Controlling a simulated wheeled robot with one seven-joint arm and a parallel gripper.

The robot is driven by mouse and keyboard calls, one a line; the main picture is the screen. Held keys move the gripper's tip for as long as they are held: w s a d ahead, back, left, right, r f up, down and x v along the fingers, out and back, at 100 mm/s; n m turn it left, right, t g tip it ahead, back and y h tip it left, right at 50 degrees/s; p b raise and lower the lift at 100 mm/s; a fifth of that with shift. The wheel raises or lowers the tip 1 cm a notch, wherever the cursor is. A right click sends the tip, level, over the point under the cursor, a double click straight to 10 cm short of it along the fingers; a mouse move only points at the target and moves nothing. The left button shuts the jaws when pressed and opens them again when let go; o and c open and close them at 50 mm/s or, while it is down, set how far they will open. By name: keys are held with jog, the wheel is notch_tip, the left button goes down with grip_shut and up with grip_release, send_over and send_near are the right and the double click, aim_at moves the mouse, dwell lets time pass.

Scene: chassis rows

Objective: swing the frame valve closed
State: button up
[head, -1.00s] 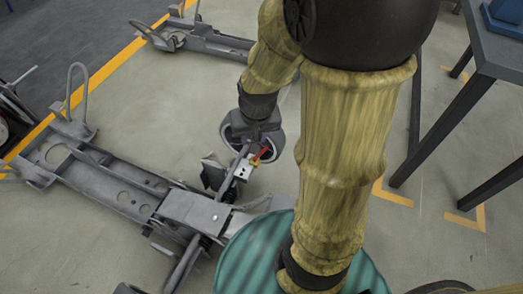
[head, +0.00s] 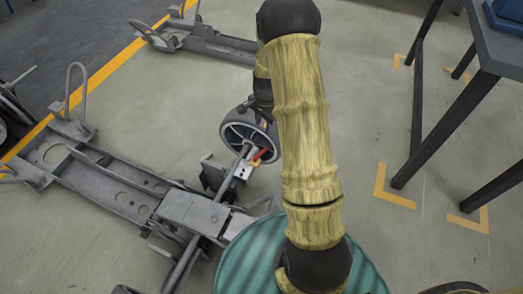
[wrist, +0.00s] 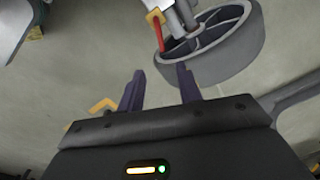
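The frame valve has a red handle (head: 260,154) and a yellow part (head: 254,162) on the grey chassis frame (head: 195,212), beside the wheel. In the wrist view the red handle (wrist: 160,34) hangs from the yellow part (wrist: 154,17) near the top, in front of the wheel. My gripper (wrist: 161,72) is open with two dark purple fingers and nothing between them. The fingertips are apart from the handle, below it in the wrist picture. In the head view my gripper is mostly hidden behind my arm, by the wheel's far side.
A spoked wheel (head: 248,134) stands close to the valve; it fills the wrist view's upper right (wrist: 215,45). A second chassis (head: 205,38) lies at the back. A dark-legged table (head: 490,45) stands at right. Floor between the wheel and table is clear.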

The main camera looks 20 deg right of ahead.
aim_at(262, 152)
jog(key=f+b, duration=0.2)
jog(key=f, duration=0.3)
jog(key=f+b, duration=0.3)
jog(key=f, duration=0.3)
jog(key=f+b, duration=0.2)
jog(key=f, duration=0.4)
jog(key=shift+w+a+f, duration=0.2)
jog(key=shift+w+f, duration=0.05)
jog(key=shift+w, duration=0.15)
grip_shut()
